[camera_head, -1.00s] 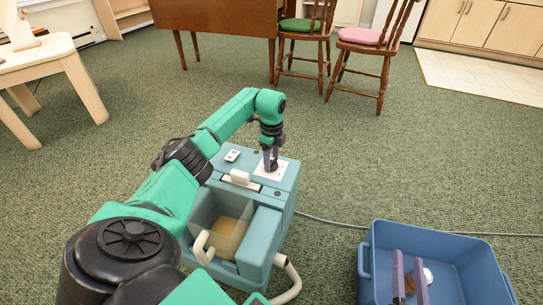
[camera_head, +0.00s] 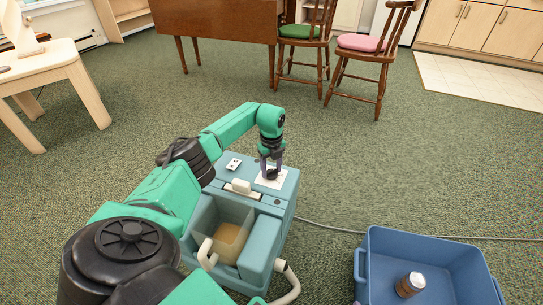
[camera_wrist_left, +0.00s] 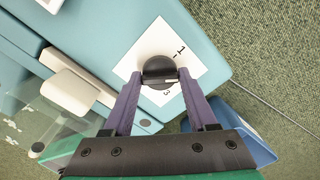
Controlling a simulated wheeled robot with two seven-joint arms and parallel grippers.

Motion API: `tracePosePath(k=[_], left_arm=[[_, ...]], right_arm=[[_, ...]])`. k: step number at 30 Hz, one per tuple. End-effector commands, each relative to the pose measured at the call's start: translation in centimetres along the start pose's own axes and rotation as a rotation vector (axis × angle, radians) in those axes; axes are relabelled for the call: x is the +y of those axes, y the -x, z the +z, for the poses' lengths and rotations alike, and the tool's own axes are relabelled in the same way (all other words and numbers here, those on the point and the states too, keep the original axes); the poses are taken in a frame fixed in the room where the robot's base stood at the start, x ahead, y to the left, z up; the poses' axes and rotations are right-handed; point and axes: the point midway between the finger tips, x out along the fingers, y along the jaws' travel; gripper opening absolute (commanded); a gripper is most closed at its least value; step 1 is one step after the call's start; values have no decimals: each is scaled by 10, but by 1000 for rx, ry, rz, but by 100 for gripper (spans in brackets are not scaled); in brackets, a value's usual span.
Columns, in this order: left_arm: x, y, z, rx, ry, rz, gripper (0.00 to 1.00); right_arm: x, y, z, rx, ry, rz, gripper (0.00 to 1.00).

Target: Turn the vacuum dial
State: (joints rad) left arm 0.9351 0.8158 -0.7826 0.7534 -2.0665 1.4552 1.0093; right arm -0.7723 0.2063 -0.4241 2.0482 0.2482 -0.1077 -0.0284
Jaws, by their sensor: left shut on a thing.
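The vacuum (camera_head: 262,247) is a teal box on the carpet, with a clear bin at its front and a white label plate (camera_head: 262,181) on top. In the left wrist view, the dial (camera_wrist_left: 157,66) is a dark round knob with a white pointer line, on the white plate (camera_wrist_left: 135,60) marked "1" and "3". The pointer lies between these marks. My left gripper (camera_head: 271,172) reaches down onto the dial. In the wrist view its purple fingers (camera_wrist_left: 160,76) are shut on opposite sides of the knob. My right gripper is not in view.
A blue crate (camera_head: 372,250) at the lower right holds a jar (camera_head: 410,284). A pale hose (camera_head: 290,288) curls by the vacuum, and a grey cord (camera_head: 335,227) runs right. Chairs, a desk and a light table (camera_head: 50,72) stand farther back, with open carpet between.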

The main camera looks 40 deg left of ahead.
Motion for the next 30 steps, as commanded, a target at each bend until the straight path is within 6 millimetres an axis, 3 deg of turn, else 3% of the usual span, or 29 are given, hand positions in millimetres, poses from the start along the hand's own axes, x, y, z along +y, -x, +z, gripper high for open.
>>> tracePosePath(k=[11, 30], left_arm=[[0, 1, 0, 2, -356, 0, 2], [0, 0, -1, 2, -964, 0, 2]], right_arm=[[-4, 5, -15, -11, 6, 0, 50], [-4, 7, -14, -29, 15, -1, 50]])
